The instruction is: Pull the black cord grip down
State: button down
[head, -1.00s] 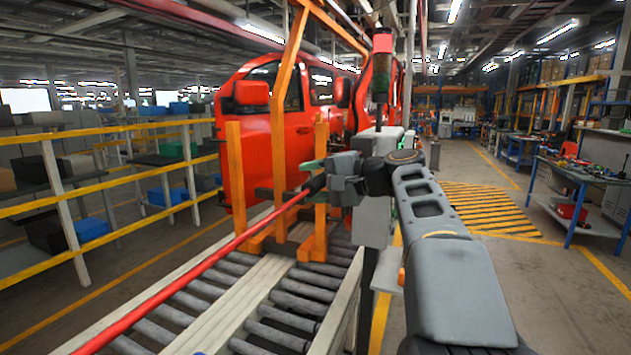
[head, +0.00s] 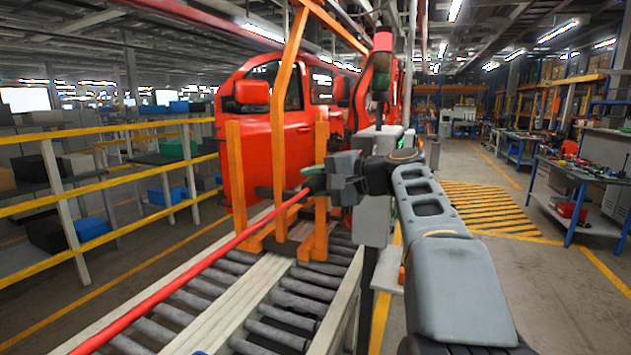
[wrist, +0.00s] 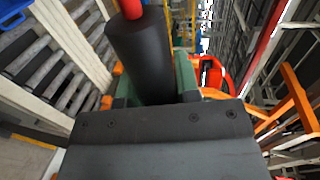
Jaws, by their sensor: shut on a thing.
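The black cord grip (head: 313,184) is a dark cylinder at the end of a red cord (head: 215,252), left of my wrist in the head view. The cord runs from it toward the lower left. My gripper (head: 320,178) is at the grip, above the roller conveyor. In the wrist view, the black grip (wrist: 140,58) stands between the green fingers of my gripper (wrist: 155,92), which are shut on it. The red cord (wrist: 131,8) leaves its far end. The grip's lower part is hidden behind the gripper body.
A red car door (head: 265,140) hangs in an orange frame behind the gripper. A grey post with boxes (head: 372,220) stands close by my arm. The roller conveyor (head: 285,305) lies below. Yellow rails (head: 130,170) line the left; the aisle at right is open.

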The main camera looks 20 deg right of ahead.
notch_tip(320, 180, down, 5)
jog(key=b, duration=0.3)
jog(key=shift+r+b, duration=0.2)
jog(key=shift+b, duration=0.1)
jog(key=c, duration=0.8)
grip_release()
jog(key=b+v, duration=0.1)
jog(key=v, duration=1.3)
jog(key=shift+a+r, duration=0.1)
jog(key=shift+r, duration=0.05)
